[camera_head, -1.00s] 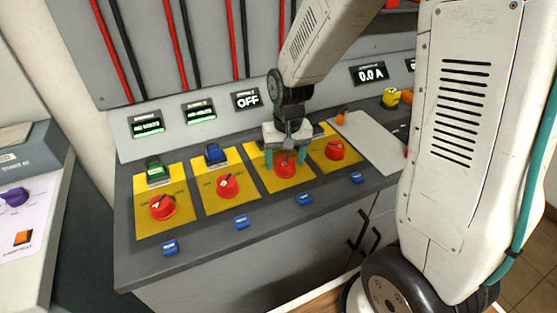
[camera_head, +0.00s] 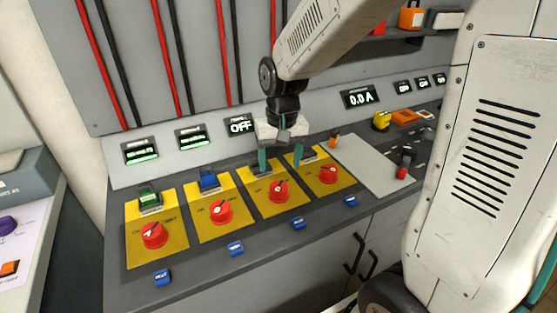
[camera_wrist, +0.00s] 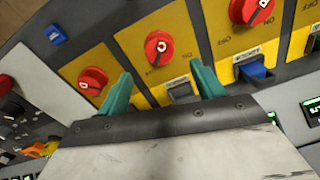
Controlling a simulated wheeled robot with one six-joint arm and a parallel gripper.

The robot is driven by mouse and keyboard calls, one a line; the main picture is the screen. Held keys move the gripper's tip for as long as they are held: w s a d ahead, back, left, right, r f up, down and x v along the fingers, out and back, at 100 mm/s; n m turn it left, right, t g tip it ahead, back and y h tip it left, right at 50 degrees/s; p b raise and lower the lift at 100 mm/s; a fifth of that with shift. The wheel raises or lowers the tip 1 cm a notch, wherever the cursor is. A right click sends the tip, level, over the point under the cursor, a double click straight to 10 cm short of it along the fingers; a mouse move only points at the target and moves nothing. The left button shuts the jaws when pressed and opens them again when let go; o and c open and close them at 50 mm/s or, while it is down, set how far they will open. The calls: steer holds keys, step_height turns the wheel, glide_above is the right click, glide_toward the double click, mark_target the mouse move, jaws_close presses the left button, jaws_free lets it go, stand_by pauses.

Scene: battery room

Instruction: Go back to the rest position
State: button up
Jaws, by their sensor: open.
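My gripper (camera_head: 280,160) is open, with its two teal fingers apart and nothing between them. It hangs just above the back part of the third yellow panel from the left in the head view. In the wrist view my gripper (camera_wrist: 160,85) spans a grey switch (camera_wrist: 182,90), with a red knob (camera_wrist: 159,48) beyond the fingertips. That panel's red knob (camera_head: 279,191) stands in front of the fingers in the head view, clear of them. The display above this panel (camera_head: 240,125) reads OFF.
Other yellow panels carry red knobs (camera_head: 154,235), a green switch (camera_head: 149,197) and a blue switch (camera_head: 209,181). Blue tags (camera_head: 235,248) line the counter's front. A 0.0 A display (camera_head: 360,97) and a shelf (camera_head: 410,40) are at right. Red and black cables (camera_head: 174,60) run down the back wall.

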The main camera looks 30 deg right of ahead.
steer(key=shift+s, duration=0.1)
steer(key=s+r+n, duration=0.1)
steer(key=s+r, duration=0.4)
steer(key=s, duration=0.5)
steer(key=s+r+n+t, duration=0.1)
steer(key=s+r, duration=0.5)
steer(key=s, duration=0.5)
steer(key=shift+s+d, duration=0.3)
steer(key=shift+d, duration=0.1)
